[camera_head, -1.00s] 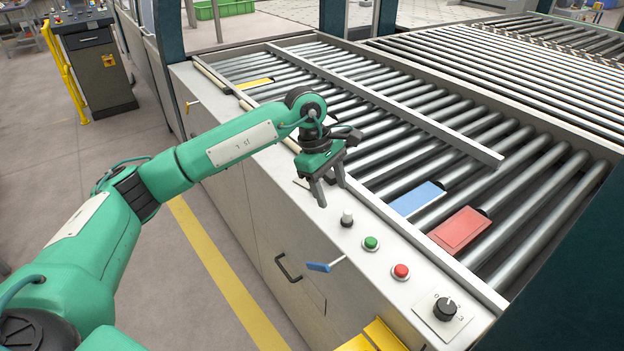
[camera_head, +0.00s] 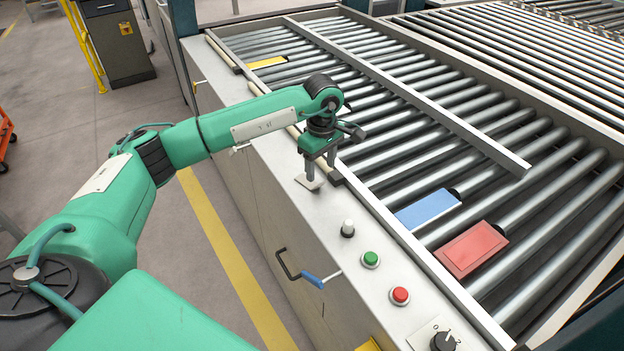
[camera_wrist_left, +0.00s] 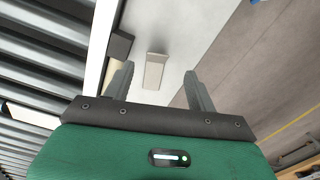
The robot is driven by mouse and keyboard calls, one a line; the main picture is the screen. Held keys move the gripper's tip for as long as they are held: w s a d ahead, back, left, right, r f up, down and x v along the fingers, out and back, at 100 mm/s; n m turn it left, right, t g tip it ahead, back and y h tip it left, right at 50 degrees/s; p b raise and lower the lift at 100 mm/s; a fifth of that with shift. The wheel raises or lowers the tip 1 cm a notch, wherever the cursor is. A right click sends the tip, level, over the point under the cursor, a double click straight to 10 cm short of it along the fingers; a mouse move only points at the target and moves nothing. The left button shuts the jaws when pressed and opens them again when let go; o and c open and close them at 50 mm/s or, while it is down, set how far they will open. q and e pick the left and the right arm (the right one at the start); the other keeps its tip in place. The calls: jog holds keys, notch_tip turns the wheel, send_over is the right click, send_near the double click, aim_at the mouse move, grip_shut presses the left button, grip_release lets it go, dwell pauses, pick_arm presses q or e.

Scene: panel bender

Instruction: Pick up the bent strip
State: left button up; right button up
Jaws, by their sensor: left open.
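The bent strip (camera_head: 309,183) is a small pale beige piece with a fold. It lies on the light grey ledge of the machine, right by the fingertips of my left gripper (camera_head: 322,172), which partly cover it in the head view. In the left wrist view the strip (camera_wrist_left: 154,70) lies ahead of my left gripper (camera_wrist_left: 159,72), about midway between its two spread fingers. The left gripper is open, with nothing held, pointing down over the ledge. The gap in height between fingers and strip is hard to judge. My right gripper is not in view.
The roller bed's rail (camera_head: 400,235) runs close beside the strip. A white knob (camera_head: 348,228), a green button (camera_head: 370,259) and a red button (camera_head: 400,296) stand nearer on the ledge. Blue (camera_head: 428,209), red (camera_head: 472,249) and yellow (camera_head: 267,62) plates lie on the rollers.

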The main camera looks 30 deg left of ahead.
aim_at(321, 184)
pick_arm(q)
jog(key=shift+f, duration=0.35)
jog(key=shift+f+p, duration=0.45)
jog(key=shift+p, duration=0.1)
jog(key=f+p, duration=0.1)
jog(key=f, duration=0.2)
jog(key=shift+w+f+p, duration=0.2)
jog(key=shift+p, duration=0.2)
jog(key=shift+f, duration=0.5)
jog(key=c, duration=1.1)
pick_arm(e)
jog(key=r, duration=0.1)
jog(key=w+r, duration=0.2)
jog(key=shift+a+r, duration=0.1)
jog(key=shift+a, duration=0.15)
